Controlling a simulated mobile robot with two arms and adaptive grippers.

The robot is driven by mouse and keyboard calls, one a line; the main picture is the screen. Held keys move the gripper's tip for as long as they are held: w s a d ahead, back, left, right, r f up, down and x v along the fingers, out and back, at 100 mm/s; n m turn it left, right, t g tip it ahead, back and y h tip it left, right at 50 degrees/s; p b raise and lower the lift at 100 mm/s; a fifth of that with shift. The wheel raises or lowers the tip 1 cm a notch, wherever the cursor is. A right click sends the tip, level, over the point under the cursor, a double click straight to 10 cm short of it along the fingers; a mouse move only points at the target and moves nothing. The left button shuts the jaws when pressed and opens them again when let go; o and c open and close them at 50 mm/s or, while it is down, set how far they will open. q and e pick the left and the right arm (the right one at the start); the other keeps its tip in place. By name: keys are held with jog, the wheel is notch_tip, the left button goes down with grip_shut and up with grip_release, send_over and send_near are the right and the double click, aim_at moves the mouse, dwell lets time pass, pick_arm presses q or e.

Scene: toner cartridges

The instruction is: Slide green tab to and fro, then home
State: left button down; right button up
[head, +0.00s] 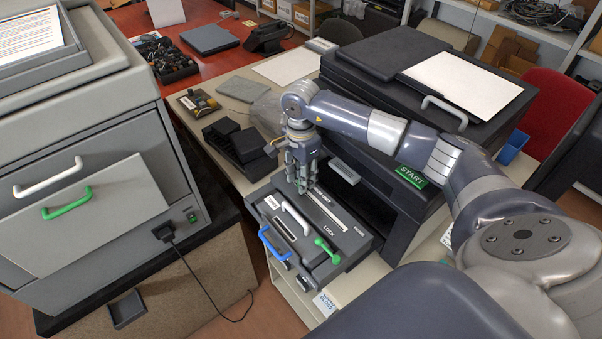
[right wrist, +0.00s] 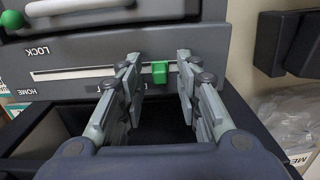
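The green tab (right wrist: 160,72) is a small block on a light slot (right wrist: 75,74) in the grey front of the drawer-like unit. It sits near the slot's right end in the right wrist view, away from the HOME label at the left. My right gripper (right wrist: 158,80) is open, one finger on each side of the tab, with visible gaps. In the head view my right gripper (head: 302,187) points down at the far end of the slot (head: 330,210) on the dark unit (head: 300,238); the tab is hidden there. My left gripper is not in view.
A green lever (head: 327,250) by the LOCK label, a white handle (head: 295,219) and a blue handle (head: 276,243) stand out on the unit. The black printer (head: 385,140) is close behind it. A grey cabinet (head: 90,150) stands at the left.

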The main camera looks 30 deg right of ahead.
jog(key=shift+f, duration=0.15)
grip_shut()
